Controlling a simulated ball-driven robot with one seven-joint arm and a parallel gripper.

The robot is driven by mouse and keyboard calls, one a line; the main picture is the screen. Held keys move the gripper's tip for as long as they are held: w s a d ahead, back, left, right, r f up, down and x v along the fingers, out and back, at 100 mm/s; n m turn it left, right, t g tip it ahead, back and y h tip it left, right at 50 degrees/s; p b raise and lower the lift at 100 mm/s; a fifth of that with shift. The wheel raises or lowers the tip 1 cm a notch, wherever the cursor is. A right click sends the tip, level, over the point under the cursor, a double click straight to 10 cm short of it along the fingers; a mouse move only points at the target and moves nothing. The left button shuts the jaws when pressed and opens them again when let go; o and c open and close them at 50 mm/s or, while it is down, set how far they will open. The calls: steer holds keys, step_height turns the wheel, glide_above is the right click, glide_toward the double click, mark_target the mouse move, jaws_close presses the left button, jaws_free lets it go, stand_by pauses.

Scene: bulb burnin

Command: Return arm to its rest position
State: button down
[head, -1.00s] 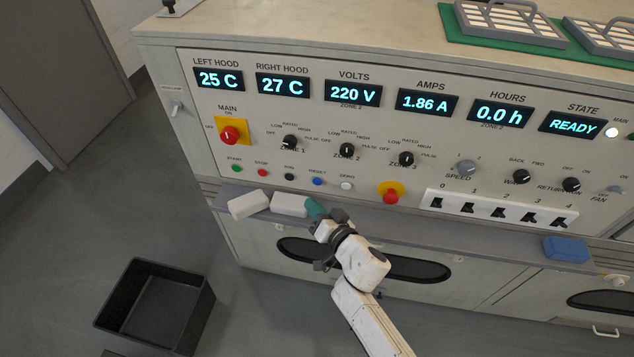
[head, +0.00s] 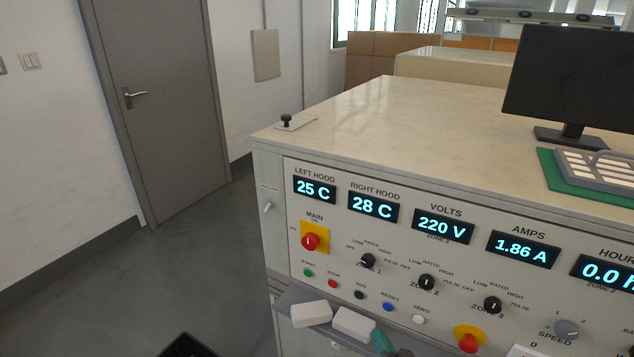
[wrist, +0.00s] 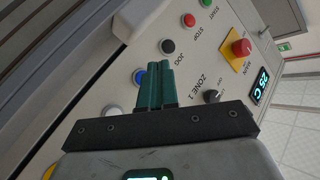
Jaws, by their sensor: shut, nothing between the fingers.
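My gripper (head: 381,342) shows only in part at the bottom edge of the head view, by the shelf under the control panel (head: 335,225). In the wrist view its two teal fingers (wrist: 154,72) are pressed together with nothing between them. They point across the panel face, which shows behind them with its buttons and the Zone 1 knob (wrist: 213,97). The rest of my arm is out of the head view.
Two pale blocks (head: 311,313) (head: 354,323) lie on the shelf left of my gripper. A red knob on yellow (head: 468,340) is to its right. A dark bin (head: 187,347) is on the floor, lower left. Open floor lies left of the cabinet.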

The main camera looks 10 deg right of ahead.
steer(key=s+d+f+g+h, duration=0.3)
steer(key=s+d+g+h, duration=0.35)
steer(key=s+d, duration=0.6)
steer(key=s+a+r+n+g+y, duration=0.1)
steer(key=s+g, duration=0.3)
steer(key=s, duration=0.7)
steer(key=s+a+r+n+g+y, duration=0.1)
steer(key=s+a+n+g+y, duration=0.2)
steer(key=s, duration=0.9)
steer(key=shift+s+a+n+g, duration=0.25)
steer(key=shift+a+n+g, duration=0.2)
steer(key=shift+n+g, duration=0.25)
steer(key=c, duration=1.9)
jaws_free()
